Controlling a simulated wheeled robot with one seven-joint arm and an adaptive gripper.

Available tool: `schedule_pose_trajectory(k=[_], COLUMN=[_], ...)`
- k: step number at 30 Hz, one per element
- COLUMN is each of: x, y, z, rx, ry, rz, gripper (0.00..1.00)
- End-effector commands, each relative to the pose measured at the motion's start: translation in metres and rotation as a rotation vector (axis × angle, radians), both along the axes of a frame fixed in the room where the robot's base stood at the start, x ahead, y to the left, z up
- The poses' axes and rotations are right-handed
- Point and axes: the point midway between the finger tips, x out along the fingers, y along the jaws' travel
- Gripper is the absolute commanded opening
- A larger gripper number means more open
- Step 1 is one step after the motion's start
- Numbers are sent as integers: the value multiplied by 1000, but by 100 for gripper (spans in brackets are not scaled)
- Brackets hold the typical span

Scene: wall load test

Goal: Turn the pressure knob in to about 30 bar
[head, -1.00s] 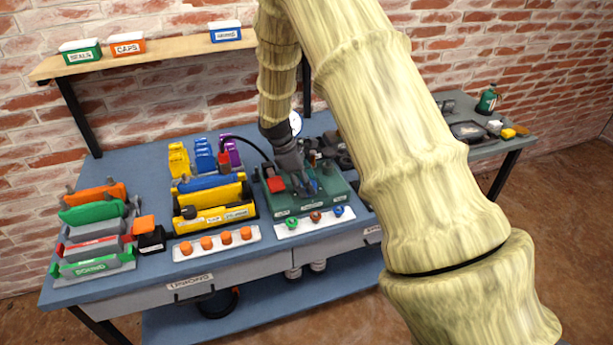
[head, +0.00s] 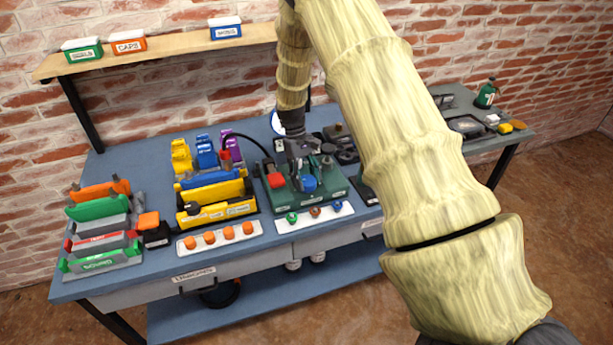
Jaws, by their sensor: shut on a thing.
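A blue knob (head: 309,184), which looks like the pressure knob, is at the block's front middle. My gripper (head: 300,173) comes down from above and is shut at the blue knob. Its dark fingers blend with the dark fittings there, so the exact contact is hard to see. A white round gauge (head: 278,122) stands behind, partly hidden by my wrist. Its needle and reading cannot be made out.
A white strip with coloured plugs (head: 315,219) lies in front of the block. Yellow and blue holders (head: 215,213) stand close on the left, and a black hose (head: 247,140) arcs to the block. Dark fittings (head: 345,153) stand right behind.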

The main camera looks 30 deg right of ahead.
Motion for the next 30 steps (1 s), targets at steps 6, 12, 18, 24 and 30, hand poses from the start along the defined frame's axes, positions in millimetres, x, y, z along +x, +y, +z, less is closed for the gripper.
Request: schedule_pose_trajectory(k=[6, 12, 18, 24, 30], x=[0, 0, -1, -2, -2], y=[-2, -3, -4, -5, -5], z=[1, 1, 1, 1, 0], rx=[1, 1, 0, 0, -1], ry=[-1, -1, -2, -1, -2], rz=[-205, -394, -576, -730, -838], gripper=[26, 26, 26, 26, 26])
